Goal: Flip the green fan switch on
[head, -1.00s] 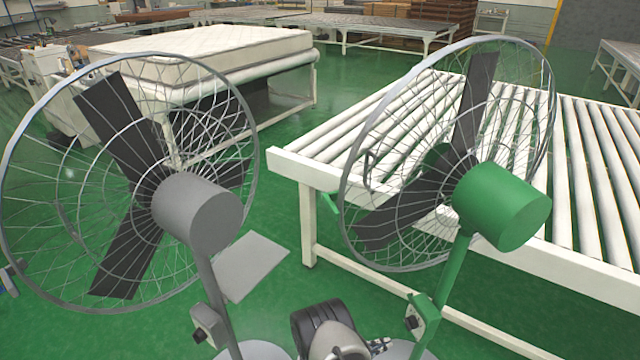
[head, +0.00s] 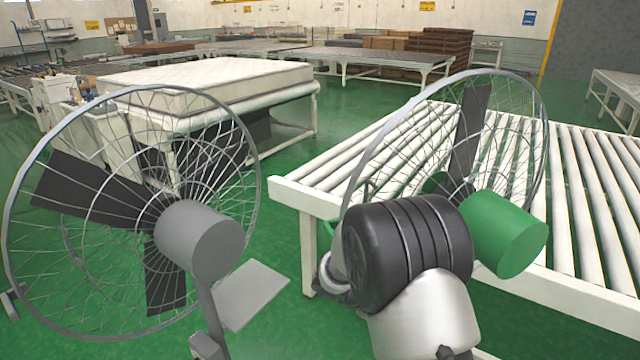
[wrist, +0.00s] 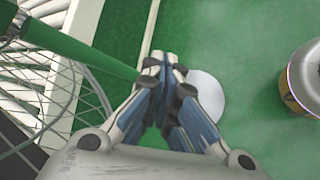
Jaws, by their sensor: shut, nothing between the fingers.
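The green fan, with its green motor housing (head: 510,235), stands at the right in the head view. Its pole and switch are hidden behind my arm there. In the wrist view its green pole (wrist: 85,52) runs from the upper left to behind my gripper (wrist: 167,65), and its pale round base (wrist: 206,98) lies beyond the fingers. The fingers are shut with nothing between them, and they overlap the pole's lower part in the picture. I cannot tell whether they touch it. The switch cannot be made out; the fingers may cover it.
A grey fan (head: 200,240) stands at the left, with a grey box on its pole (head: 207,346). A white roller conveyor (head: 590,200) lies behind the green fan. A mattress (head: 205,82) rests on another conveyor. Green floor (head: 285,240) is open between them.

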